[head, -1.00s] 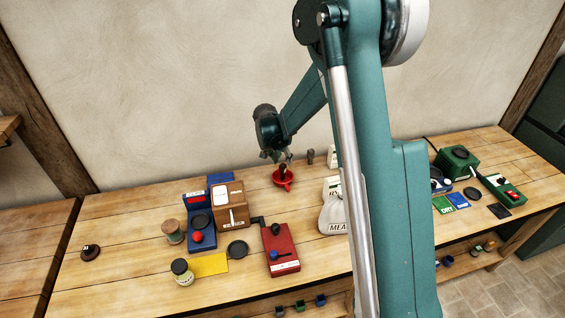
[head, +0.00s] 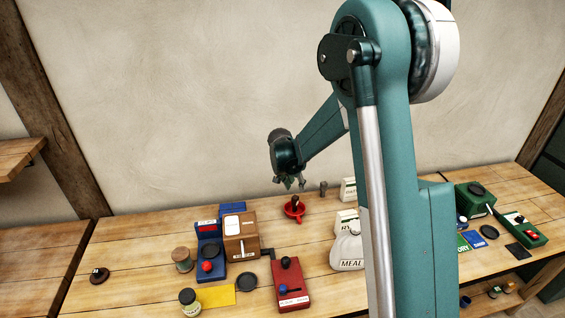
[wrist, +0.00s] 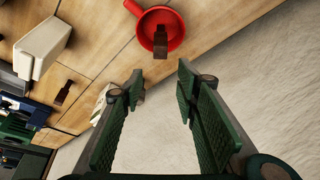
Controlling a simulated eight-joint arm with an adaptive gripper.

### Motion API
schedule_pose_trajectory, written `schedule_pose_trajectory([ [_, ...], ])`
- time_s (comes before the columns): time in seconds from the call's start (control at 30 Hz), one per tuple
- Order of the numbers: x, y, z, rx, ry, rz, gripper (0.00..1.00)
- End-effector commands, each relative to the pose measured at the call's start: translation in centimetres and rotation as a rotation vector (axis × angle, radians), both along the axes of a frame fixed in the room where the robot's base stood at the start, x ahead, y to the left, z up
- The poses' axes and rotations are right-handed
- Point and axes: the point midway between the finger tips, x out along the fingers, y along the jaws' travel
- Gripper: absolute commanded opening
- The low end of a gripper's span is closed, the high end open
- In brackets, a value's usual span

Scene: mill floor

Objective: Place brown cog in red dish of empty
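A red dish with a handle (head: 293,211) stands toward the back of the bench; it also shows at the top of the wrist view (wrist: 176,24). A brown upright piece (wrist: 160,43) stands in or in front of the dish; I cannot tell if it is the brown cog. My gripper (head: 290,184) hangs just above and behind the dish. In the wrist view its fingers (wrist: 160,84) are apart with nothing between them.
A brown box (head: 240,247) and a blue device (head: 211,262) stand front left of the dish. A red device (head: 290,287) is in front. A meal bag (head: 347,249) and a small dark piece (head: 323,188) are to the right. Bare wood lies far left.

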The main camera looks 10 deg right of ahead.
Motion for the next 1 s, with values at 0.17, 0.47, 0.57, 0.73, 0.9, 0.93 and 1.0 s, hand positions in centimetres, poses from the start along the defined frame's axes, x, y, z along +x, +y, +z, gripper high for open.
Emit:
schedule_pose_trajectory([
  [0.17, -0.1, 0.0, 0.2, 0.000, 0.000, 0.002, 0.31],
  [0.47, -1.8, 0.0, 2.4, 0.004, -0.004, 0.040, 0.31],
  [0.57, -2.8, -0.1, 3.7, 0.005, -0.006, 0.064, 0.31],
  [0.73, -5.0, -0.1, 6.0, 0.009, -0.013, 0.108, 0.31],
  [0.9, -7.2, -0.1, 8.2, 0.010, -0.022, 0.154, 0.31],
  [0.93, -7.6, -0.1, 8.5, 0.011, -0.022, 0.162, 0.31],
  [1.0, -8.6, -0.1, 9.4, 0.012, -0.025, 0.181, 0.31],
])
